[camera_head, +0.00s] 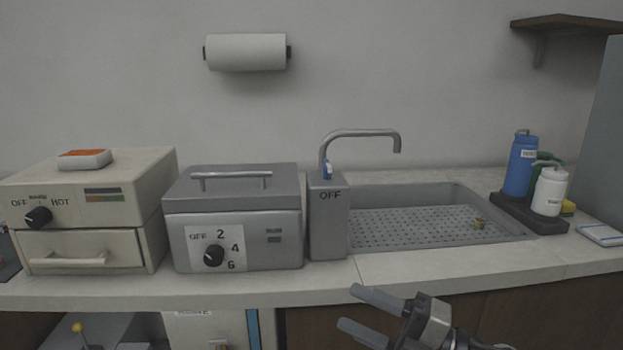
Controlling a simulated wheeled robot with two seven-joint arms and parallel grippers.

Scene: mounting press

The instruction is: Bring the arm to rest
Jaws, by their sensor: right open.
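My right gripper (362,312) shows at the bottom of the head view, in front of the counter's front edge and below the sink. Its two grey fingers point left and stand apart, with nothing between them. The rest of my right arm runs out of the bottom of the picture. My left gripper is not in the picture.
The counter (450,262) holds a beige drawer unit (85,250), a grey lidded box (285,225) with a dial, a faucet (362,133) and a sink (400,188). Bottles (520,165) stand in a dark tray at right. The counter strip before the sink is clear.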

